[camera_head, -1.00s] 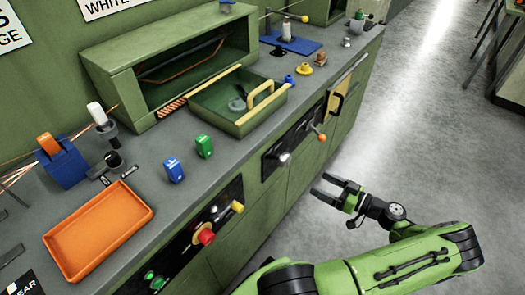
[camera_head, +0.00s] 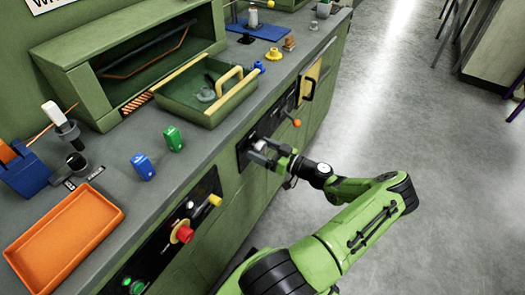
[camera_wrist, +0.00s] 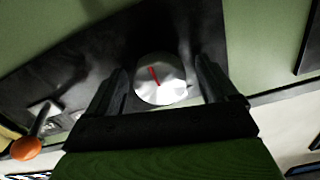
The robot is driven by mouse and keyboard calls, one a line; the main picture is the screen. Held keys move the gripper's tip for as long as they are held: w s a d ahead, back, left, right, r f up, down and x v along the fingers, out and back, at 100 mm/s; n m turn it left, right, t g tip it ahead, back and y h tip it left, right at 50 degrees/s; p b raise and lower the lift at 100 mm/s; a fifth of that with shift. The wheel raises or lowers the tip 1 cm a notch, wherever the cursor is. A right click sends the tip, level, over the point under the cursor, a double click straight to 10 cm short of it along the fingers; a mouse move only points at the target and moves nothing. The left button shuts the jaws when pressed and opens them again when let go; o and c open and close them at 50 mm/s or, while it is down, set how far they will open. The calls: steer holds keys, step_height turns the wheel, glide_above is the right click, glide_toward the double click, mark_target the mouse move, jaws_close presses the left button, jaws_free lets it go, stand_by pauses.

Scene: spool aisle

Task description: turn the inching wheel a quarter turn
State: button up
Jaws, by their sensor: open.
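The inching wheel, which I take to be the silver knob (camera_wrist: 160,80) with a red line, sits on a black panel on the cabinet front. In the wrist view the red line tilts slightly left of upright. My gripper (camera_wrist: 165,88) is open, with one finger on each side of the knob. A gap shows between the knob and each finger, so I cannot see contact. In the head view my gripper (camera_head: 268,152) is at the black panel (camera_head: 248,152) and largely hides the knob.
An orange-tipped lever (camera_head: 296,122) stands out from the same panel, right of the knob; its orange ball (camera_wrist: 26,148) shows at lower left in the wrist view. A red button (camera_head: 182,234) and a yellow knob (camera_head: 215,199) are further left.

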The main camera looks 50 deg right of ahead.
steer(key=c, duration=1)
steer(key=shift+c, duration=0.2)
steer(key=shift+m, duration=0.3)
steer(key=m+p, duration=0.1)
steer(key=m, duration=0.2)
steer(key=shift+m, duration=0.4)
steer(key=m+p, duration=0.1)
steer(key=m, duration=0.4)
steer(key=m+p, duration=0.1)
steer(key=m, duration=0.4)
steer(key=shift+m, duration=2.3)
